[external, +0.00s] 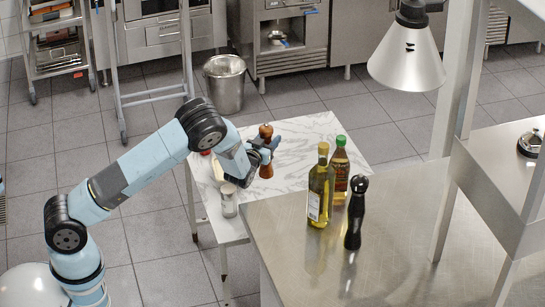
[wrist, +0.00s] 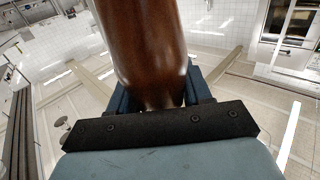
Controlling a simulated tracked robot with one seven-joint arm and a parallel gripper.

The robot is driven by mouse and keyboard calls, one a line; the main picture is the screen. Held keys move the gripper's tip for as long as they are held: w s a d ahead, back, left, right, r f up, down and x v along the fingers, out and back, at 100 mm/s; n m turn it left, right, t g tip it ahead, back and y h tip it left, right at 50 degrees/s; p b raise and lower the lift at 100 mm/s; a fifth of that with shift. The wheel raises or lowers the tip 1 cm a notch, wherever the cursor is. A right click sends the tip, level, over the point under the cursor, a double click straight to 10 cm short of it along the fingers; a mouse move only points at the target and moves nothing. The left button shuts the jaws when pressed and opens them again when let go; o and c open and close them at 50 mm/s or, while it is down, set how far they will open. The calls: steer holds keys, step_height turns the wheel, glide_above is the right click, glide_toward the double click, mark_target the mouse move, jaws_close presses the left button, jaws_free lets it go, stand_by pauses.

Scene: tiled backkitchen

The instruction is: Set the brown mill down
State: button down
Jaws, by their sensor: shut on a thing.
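The brown mill (external: 266,171) is upright over the white marble table, near the middle of the external view. My gripper (external: 263,152) is shut on its middle; the mill's top and lower part show above and below the fingers. I cannot tell whether its base touches the marble. In the wrist view the glossy brown body of the mill (wrist: 145,45) fills the upper middle, between the blue fingers of my gripper (wrist: 160,92). The base is not visible there.
The marble table (external: 310,132) has free room behind and right of the mill. A glass shaker (external: 229,202) stands at its front left. An oil bottle (external: 319,190), a second bottle (external: 340,168) and a black mill (external: 355,215) stand on the steel counter (external: 300,260). A lamp (external: 407,60) hangs at right.

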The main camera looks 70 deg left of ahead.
mark_target(265, 168)
step_height(265, 168, down, 15)
steer(key=shift+r, duration=0.15)
stand_by(0.5)
steer(key=shift+c, duration=2.4)
jaws_free()
steer(key=v, duration=0.3)
steer(key=shift+d, duration=0.1)
step_height(265, 168, up, 6)
steer(key=shift+r, duration=0.5)
